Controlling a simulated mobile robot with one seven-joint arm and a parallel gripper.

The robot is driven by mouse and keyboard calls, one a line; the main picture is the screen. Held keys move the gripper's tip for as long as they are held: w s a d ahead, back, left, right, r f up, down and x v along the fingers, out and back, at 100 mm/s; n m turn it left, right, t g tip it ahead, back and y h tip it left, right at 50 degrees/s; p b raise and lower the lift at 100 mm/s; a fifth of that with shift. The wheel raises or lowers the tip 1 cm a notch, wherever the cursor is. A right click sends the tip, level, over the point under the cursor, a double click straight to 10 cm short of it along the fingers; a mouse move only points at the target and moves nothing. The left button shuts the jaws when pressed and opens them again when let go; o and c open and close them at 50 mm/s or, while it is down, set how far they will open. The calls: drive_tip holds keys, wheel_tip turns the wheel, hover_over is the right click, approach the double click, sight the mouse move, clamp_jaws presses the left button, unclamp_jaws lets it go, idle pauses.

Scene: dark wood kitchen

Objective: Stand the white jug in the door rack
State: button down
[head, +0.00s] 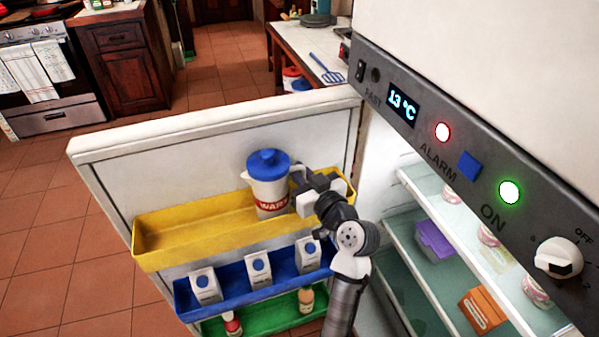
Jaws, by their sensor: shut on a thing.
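The fingertips are partly hidden.
The blue middle rack (230,303) holds several white cartons. The green bottom rack (270,318) holds small bottles. The yellow rack's left half is empty. Fridge shelves (465,235) with a purple box (435,241) and an orange box (482,311) lie to the right.

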drive_tip(key=c, duration=1.5)
unclamp_jaws()
drive_tip(key=shift+f, duration=0.1)
drive_tip(key=shift+o, duration=0.2)
drive_tip(key=b+v, duration=0.3)
drive_tip(key=v, duration=0.9)
drive_tip(key=shift+s, duration=0.15)
